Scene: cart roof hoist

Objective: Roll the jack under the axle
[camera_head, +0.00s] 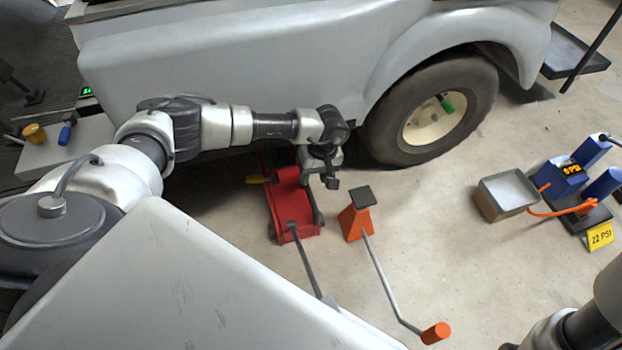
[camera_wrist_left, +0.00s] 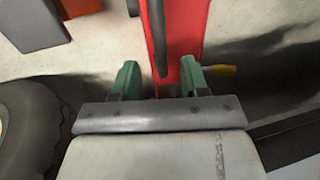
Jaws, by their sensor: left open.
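The red jack (camera_head: 289,203) stands on the floor beside the cart's lower body, left of the wheel, its far end in shadow under the body. Its dark handle (camera_head: 305,258) slants down toward me. A yellow knob (camera_head: 257,180) sticks out at its left. My left gripper (camera_head: 330,178) is above the jack's right side. In the left wrist view its green fingers (camera_wrist_left: 158,78) are open, with the red jack (camera_wrist_left: 186,30) and dark handle (camera_wrist_left: 154,30) beyond and between them. I cannot tell whether they touch. The axle is hidden. My right gripper is out of view.
An orange stand (camera_head: 356,220) with a dark top is close right of the jack; a grey crank with an orange grip (camera_head: 435,333) extends from near it. The wheel (camera_head: 432,110) is behind. Floor between is clear.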

